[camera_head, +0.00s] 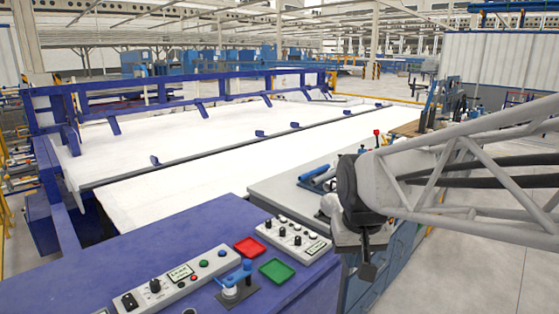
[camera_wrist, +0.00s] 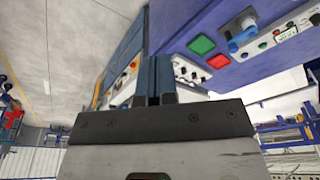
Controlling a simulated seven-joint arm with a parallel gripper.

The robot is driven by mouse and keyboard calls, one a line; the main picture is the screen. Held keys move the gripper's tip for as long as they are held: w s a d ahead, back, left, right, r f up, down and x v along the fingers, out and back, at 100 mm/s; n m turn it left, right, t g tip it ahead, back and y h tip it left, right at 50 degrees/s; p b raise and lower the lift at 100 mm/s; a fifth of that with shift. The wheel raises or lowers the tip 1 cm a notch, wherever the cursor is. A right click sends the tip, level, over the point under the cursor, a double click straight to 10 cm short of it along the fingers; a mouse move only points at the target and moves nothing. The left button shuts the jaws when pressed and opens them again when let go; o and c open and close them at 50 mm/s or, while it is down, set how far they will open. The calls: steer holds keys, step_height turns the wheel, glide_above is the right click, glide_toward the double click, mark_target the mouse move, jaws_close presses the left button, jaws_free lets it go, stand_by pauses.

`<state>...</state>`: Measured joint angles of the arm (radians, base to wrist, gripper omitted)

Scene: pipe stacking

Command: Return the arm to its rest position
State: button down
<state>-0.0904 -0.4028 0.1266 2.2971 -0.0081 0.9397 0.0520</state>
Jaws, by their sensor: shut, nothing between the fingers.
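My gripper (camera_head: 367,271) hangs at the front edge of the grey worktop in the head view, with my arm reaching in from the right. In the wrist view my gripper (camera_wrist: 154,68) has its two dark fingers together, with nothing between them. Blue pipes (camera_head: 318,178) lie on the grey worktop, behind and to the left of my gripper and apart from it. My wrist hides part of the worktop beside them.
A blue console (camera_head: 190,245) at the front carries a red tray (camera_head: 250,247), a green tray (camera_head: 277,271), control boxes (camera_head: 293,237) and a blue-topped post fixture (camera_head: 238,282). A wide white table (camera_head: 190,140) lies behind. Grey floor (camera_head: 470,275) is open at the right.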

steer(key=s+d+f, duration=0.1)
steer(key=s+d, duration=0.1)
steer(key=s, duration=0.5)
steer(key=s+d+f, duration=0.2)
steer(key=s, duration=0.5)
steer(key=shift+m+t, duration=0.3)
steer(key=shift+d+f, duration=0.1)
